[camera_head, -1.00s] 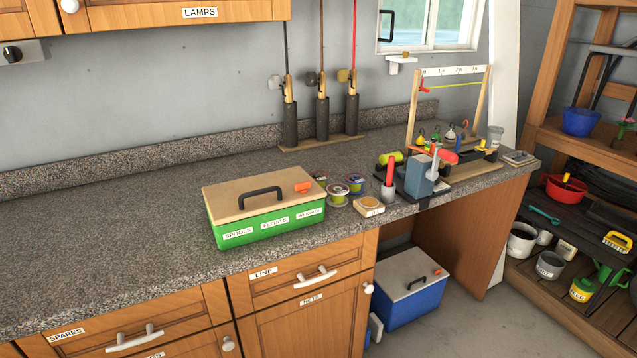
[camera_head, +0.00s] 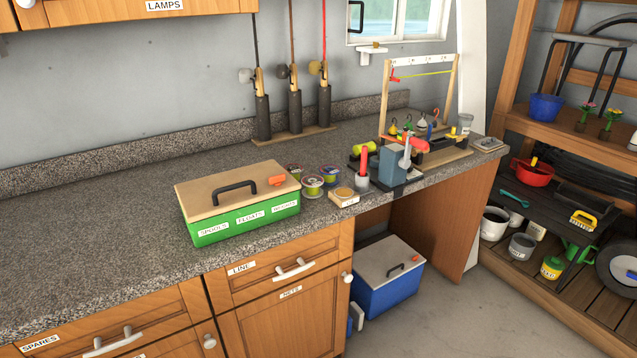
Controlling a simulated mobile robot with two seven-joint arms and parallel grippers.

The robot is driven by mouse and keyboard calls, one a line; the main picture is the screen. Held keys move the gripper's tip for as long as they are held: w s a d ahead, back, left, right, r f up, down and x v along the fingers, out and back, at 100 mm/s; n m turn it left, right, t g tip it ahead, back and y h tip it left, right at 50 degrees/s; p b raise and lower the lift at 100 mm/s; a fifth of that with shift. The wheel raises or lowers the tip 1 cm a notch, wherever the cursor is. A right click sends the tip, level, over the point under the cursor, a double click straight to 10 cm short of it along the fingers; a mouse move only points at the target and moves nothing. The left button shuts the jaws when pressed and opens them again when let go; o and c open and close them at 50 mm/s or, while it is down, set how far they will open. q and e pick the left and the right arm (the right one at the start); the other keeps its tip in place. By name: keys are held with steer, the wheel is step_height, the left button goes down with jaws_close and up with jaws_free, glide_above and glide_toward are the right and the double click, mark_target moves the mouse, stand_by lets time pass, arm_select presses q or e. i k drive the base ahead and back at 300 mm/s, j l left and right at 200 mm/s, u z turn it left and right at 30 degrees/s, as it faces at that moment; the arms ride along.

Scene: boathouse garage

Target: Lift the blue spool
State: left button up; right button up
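Several small line spools stand close together on the granite counter, just right of the green box. The front spool (camera_head: 313,187) has a pale rim and a yellow-green band. A second spool (camera_head: 329,175) stands behind it to the right. A third, darker, reddish one (camera_head: 294,171) sits behind, close to the box's corner. They are too small for me to tell which one is blue. Neither of my grippers is in view.
A green box (camera_head: 240,224) with a wooden lid stands left of the spools. A wooden block (camera_head: 343,199), a red-handled tool (camera_head: 363,165) and a blue-grey vise (camera_head: 392,165) stand to their right. The left counter (camera_head: 90,240) is clear. A blue cooler (camera_head: 390,290) sits below.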

mark_target(329, 171)
steer(key=i+l, duration=0.3)
steer(key=i+l+u, duration=0.45)
steer(key=i+l, duration=0.45)
